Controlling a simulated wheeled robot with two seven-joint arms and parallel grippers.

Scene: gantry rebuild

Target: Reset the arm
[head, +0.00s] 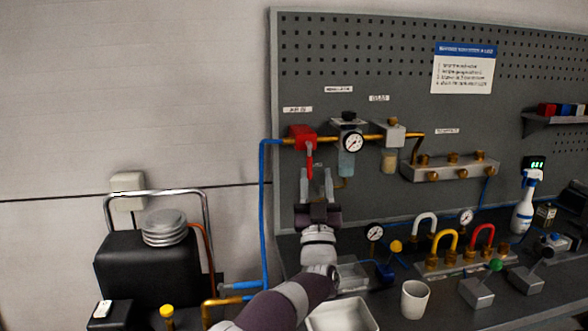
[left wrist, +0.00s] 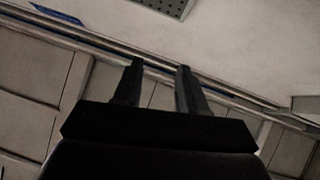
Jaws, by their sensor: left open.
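My left arm comes up from the bottom of the head view. My left gripper (head: 317,178) is raised with its two fingers apart, in front of the grey pegboard and just below the red valve (head: 302,138). From the head view I cannot tell whether the fingers touch the valve handle. My right gripper is in neither view.
A pressure gauge (head: 352,143) and a brass manifold (head: 450,168) are on the pegboard. A black compressor (head: 150,275) stands at left. On the bench are a white cup (head: 414,298), a white tray (head: 342,318), coloured hose loops and a spray bottle (head: 523,207). The wall at upper left is bare.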

